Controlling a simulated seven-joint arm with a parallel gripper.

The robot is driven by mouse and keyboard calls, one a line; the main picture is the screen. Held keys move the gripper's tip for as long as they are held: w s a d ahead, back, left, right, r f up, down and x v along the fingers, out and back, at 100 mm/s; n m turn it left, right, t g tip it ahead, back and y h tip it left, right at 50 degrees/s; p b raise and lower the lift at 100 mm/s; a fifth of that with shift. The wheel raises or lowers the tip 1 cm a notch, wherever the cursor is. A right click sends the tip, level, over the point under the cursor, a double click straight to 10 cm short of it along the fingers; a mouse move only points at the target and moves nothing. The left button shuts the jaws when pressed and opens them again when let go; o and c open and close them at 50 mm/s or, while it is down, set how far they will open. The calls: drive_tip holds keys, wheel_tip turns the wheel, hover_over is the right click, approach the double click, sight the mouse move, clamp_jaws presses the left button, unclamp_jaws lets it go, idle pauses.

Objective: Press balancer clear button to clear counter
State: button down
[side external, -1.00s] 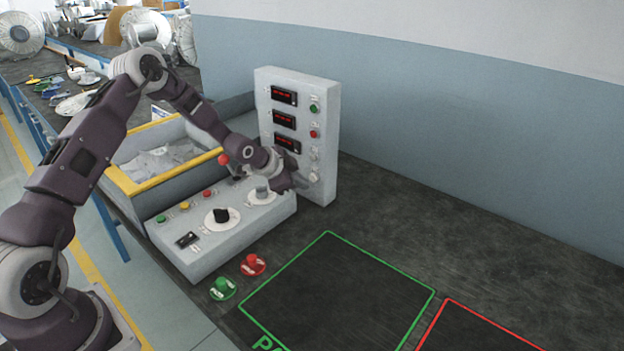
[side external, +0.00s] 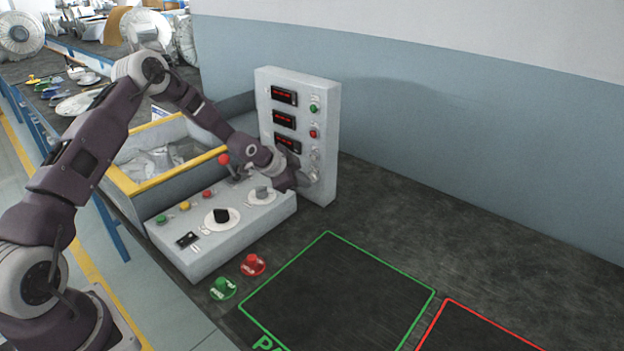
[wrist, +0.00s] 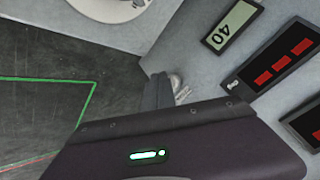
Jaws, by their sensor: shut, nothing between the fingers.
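The upright white panel (side external: 325,120) stands against the back of the bench, with red-digit displays and a column of buttons. Its lowest pale button (side external: 314,176) sits just right of my gripper (side external: 303,181), low on the panel. In the wrist view, the dark fingers of my gripper (wrist: 158,92) are together and empty. A pale round button (wrist: 176,81) shows right beside them, partly covered. I cannot tell whether they touch it. Which button is the balancer clear button is not legible.
A sloped control box (side external: 215,245) with knobs, buttons and a red-topped lever (side external: 224,159) lies below my wrist. A yellow-rimmed bin (side external: 135,188) is behind it. Green (side external: 223,288) and red (side external: 253,264) buttons sit in front. The green-outlined area (side external: 345,290) is empty.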

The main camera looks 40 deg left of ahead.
drive_tip(key=shift+w, duration=0.35)
drive_tip(key=shift+s, duration=0.15)
idle(0.4)
drive_tip(key=shift+s, duration=0.65)
drive_tip(key=s, duration=0.5)
idle(0.5)
